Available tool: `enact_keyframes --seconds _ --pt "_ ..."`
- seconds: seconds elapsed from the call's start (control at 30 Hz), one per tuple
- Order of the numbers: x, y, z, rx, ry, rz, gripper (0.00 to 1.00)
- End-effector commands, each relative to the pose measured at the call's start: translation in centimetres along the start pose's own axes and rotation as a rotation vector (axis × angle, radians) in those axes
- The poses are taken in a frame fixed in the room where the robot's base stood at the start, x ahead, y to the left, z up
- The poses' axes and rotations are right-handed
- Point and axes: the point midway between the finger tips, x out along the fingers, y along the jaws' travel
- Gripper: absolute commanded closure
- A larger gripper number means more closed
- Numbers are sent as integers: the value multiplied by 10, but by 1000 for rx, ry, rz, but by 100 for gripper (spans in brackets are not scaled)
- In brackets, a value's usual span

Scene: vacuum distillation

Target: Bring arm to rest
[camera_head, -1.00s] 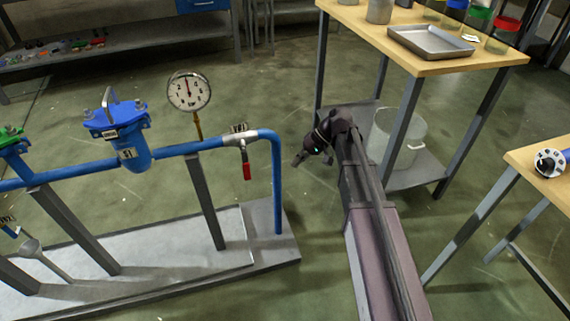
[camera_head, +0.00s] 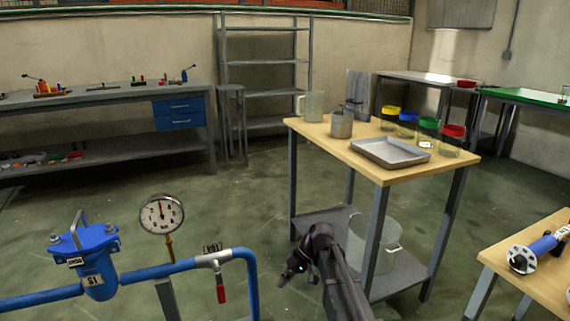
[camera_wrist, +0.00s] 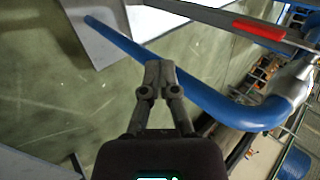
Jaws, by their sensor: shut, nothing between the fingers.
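My gripper (camera_head: 287,277) is at the lower middle of the head view, at the end of my dark arm. It is in the open space between the blue pipe (camera_head: 250,280) and the wooden table (camera_head: 335,146). In the wrist view my gripper (camera_wrist: 160,68) is shut, its fingertips together with nothing between them. The blue pipe (camera_wrist: 150,50) runs diagonally behind the fingers there. I cannot tell the exact gap, but no contact shows.
A red-handled valve (camera_head: 221,289), a gauge (camera_head: 161,214) and a blue filter housing (camera_head: 88,258) are on the pipe line at left. The wooden table carries a metal tray (camera_head: 390,153) and jars. A bucket (camera_head: 372,240) stands on its lower shelf. Open floor lies behind.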

Motion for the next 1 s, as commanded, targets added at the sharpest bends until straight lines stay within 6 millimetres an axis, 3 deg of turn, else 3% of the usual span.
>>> enact_keyframes --seconds 0.3,0.5,0.87,1.0 --pt "-29 44 86 170 60 310 100" --pt "-49 68 129 256 98 488 100" --pt "-78 92 185 345 145 694 100" --pt "-90 86 183 349 147 705 100"
